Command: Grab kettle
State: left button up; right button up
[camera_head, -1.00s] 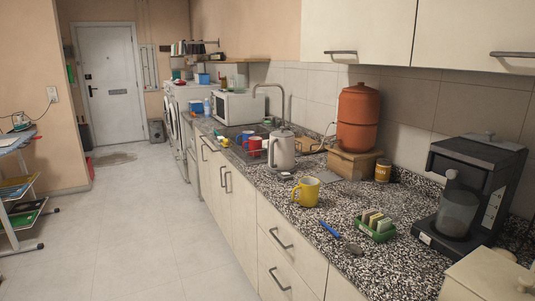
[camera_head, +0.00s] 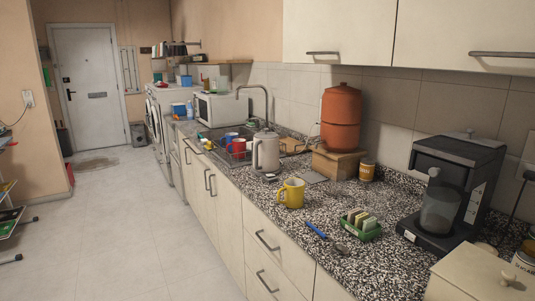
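The kettle (camera_head: 266,152) is light grey-white with a dark handle. It stands upright on the speckled granite counter (camera_head: 333,261), beside the sink and left of the orange clay water filter. A yellow mug (camera_head: 292,193) stands in front of it to the right. Neither of my grippers shows in this view.
An orange clay filter (camera_head: 341,117) sits on a wooden box (camera_head: 337,163). A coffee machine (camera_head: 452,190), a green tray of sachets (camera_head: 361,224) and a blue-handled utensil (camera_head: 316,230) lie nearer. A dish rack with mugs (camera_head: 236,145) is behind the kettle. The floor (camera_head: 110,235) at left is clear.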

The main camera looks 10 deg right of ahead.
aim_at(265, 153)
jog(key=i+j+z, duration=0.35)
jog(key=i+j, duration=0.3)
jog(key=i, duration=0.2)
jog(key=i+j+z, duration=0.35)
jog(key=i+j, duration=0.45)
